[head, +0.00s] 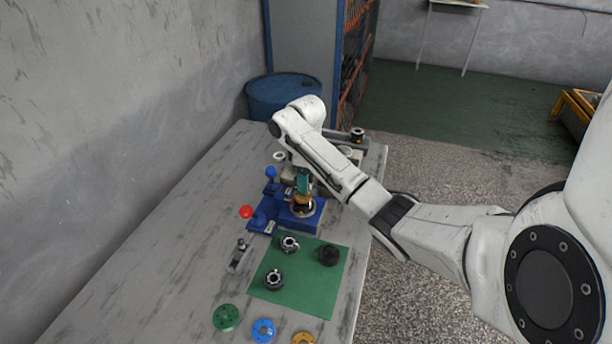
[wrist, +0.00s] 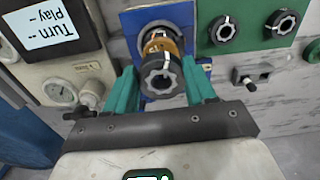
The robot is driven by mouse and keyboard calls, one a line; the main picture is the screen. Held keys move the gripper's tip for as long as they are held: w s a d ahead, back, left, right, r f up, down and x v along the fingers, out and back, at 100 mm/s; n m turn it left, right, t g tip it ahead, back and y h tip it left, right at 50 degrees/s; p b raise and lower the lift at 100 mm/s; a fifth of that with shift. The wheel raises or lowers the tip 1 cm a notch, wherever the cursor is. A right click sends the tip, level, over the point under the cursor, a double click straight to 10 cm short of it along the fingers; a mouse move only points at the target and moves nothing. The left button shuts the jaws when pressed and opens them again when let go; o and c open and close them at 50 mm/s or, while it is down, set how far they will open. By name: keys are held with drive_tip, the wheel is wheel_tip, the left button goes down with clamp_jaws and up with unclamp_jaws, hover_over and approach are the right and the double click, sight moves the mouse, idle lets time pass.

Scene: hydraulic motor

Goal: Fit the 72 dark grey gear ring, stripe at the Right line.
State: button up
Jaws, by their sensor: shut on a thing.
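My gripper (wrist: 163,88) is shut on a dark grey gear ring (wrist: 160,84) with a toothed hole, held between its teal fingers. The ring is over or at the top of a brass-coloured part (wrist: 166,45) on the blue motor fixture (wrist: 135,22); I cannot tell whether they touch. The Right line cannot be made out.
A green mat (head: 318,292) in front holds two grey gear rings (head: 289,244) (head: 274,279) and a black round part (head: 328,255). Green (head: 226,317), blue (head: 263,330) and orange (head: 303,338) discs lie nearer. A red knob (head: 246,211) stands left of the fixture. The table's left is clear.

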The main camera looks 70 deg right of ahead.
drive_tip(key=shift+f, duration=0.7)
idle(1.2)
drive_tip(key=shift+f, duration=0.35)
drive_tip(key=shift+f+b, duration=0.3)
drive_tip(key=shift+f, duration=0.25)
idle(0.5)
drive_tip(key=o, duration=1.7)
drive_tip(key=shift+r, duration=0.1)
drive_tip(key=shift+r+p, duration=1.1)
drive_tip(key=shift+p, duration=0.2)
drive_tip(key=shift+r+p, duration=0.4)
drive_tip(key=shift+r, duration=1.85)
